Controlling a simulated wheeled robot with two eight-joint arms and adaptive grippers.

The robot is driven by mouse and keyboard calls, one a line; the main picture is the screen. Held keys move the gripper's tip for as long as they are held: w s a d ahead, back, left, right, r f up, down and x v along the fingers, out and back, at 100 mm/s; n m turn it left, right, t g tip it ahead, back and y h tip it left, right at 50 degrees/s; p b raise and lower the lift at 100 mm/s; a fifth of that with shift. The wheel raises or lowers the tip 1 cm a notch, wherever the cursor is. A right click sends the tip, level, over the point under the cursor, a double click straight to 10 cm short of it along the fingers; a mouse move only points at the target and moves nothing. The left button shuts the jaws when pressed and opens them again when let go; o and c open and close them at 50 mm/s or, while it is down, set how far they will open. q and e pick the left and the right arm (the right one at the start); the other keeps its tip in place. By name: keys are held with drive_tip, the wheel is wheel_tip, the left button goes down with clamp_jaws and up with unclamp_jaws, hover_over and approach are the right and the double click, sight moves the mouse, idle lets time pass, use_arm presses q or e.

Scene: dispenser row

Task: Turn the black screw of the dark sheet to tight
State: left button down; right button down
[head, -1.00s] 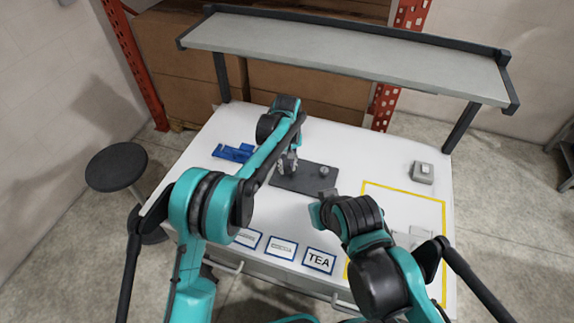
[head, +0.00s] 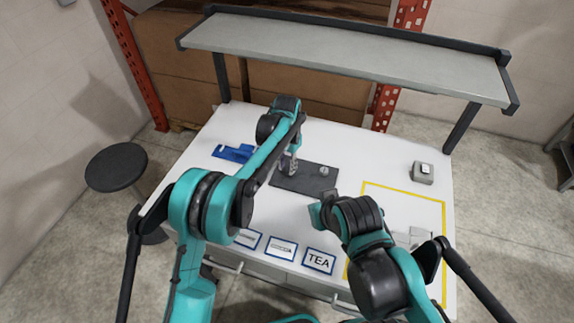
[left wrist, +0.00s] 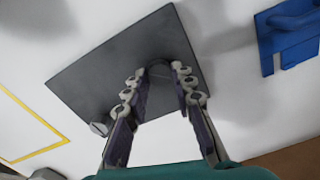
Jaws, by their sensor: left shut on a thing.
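The dark sheet (head: 300,181) lies flat on the white table, and it shows as a dark plate in the left wrist view (left wrist: 110,70). The black screw (left wrist: 160,70) sits near one edge of it, between my left fingertips. My left gripper (left wrist: 160,74) is shut on the black screw from above. In the head view my left gripper (head: 291,168) hides the screw. A grey knob (head: 324,171) stands near the sheet's other end and also shows in the left wrist view (left wrist: 98,128). My right arm is bent at the front right; its fingers cannot be made out.
A blue part (head: 232,153) lies left of the sheet. A grey box (head: 422,173) stands at the right, beyond a yellow outline (head: 405,191). Labelled cards, one reading TEA (head: 319,261), lie along the front edge. A raised shelf (head: 340,60) spans the back.

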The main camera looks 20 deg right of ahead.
sight(286, 168)
use_arm(q)
drive_tip(key=m, duration=0.4)
drive_tip(key=shift+r+m, duration=0.1)
drive_tip(key=shift+m, duration=2.8)
drive_tip(key=c, duration=1.3)
unclamp_jaws()
drive_tip(key=shift+a, duration=0.1)
drive_tip(key=shift+o, duration=0.2)
wheel_tip(286, 168, up, 12)
